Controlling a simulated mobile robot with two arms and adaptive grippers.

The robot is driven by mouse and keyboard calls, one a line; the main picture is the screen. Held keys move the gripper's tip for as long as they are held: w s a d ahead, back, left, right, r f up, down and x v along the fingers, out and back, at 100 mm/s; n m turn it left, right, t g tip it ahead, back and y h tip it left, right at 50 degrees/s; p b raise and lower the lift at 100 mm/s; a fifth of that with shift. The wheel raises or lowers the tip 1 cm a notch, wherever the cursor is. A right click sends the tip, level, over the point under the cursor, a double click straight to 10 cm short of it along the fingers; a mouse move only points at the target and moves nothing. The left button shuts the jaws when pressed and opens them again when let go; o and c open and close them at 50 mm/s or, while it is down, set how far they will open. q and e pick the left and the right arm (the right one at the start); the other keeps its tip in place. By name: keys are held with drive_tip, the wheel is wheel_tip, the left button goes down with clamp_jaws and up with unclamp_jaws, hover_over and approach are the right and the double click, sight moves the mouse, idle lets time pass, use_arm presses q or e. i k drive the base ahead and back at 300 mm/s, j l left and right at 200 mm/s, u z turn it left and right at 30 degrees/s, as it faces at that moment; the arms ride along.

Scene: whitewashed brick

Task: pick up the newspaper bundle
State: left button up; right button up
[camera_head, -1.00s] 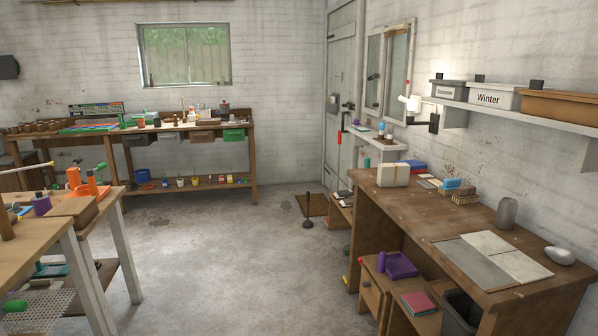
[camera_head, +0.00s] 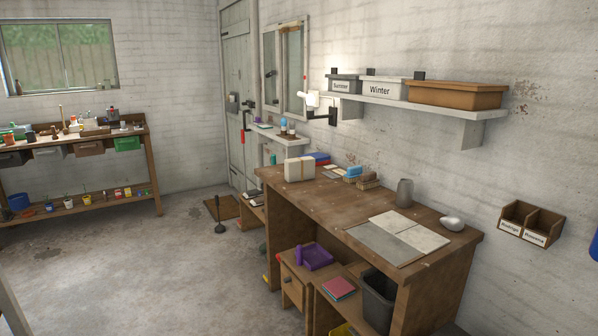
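A pale, block-shaped bundle with a brown band around it (camera_head: 293,168) stands on the far left end of the brown wooden desk (camera_head: 318,203). It looks like the newspaper bundle, though print is too small to make out. Blue and red flat items (camera_head: 319,158) lie just behind it. Neither of my grippers is in view.
The desk also holds brushes (camera_head: 367,180), a grey cylinder (camera_head: 404,193), flat grey sheets (camera_head: 385,238) and a pale rounded object (camera_head: 452,223). A shelf with boxes (camera_head: 382,88) hangs above. Below are a purple tray (camera_head: 316,257) and dark bin (camera_head: 379,298).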

sight(301, 169)
drive_tip(key=i+j+u, duration=0.5)
drive_tip(key=i+u, duration=0.15)
drive_tip(key=i, duration=0.3)
drive_tip(key=i+j+u, duration=0.15)
drive_tip(key=i, duration=0.75)
drive_tip(key=i+j+u, duration=0.15)
drive_tip(key=i, duration=0.8)
drive_tip(key=i+j+z, duration=0.1)
drive_tip(key=i+z, duration=0.35)
drive_tip(key=i+j+z, duration=0.2)
drive_tip(key=z, duration=0.3)
drive_tip(key=i+j+z, duration=0.3)
drive_tip(key=z, duration=0.15)
drive_tip(key=i+j+z, duration=0.2)
drive_tip(key=j+z, duration=0.3)
drive_tip(key=l, duration=0.1)
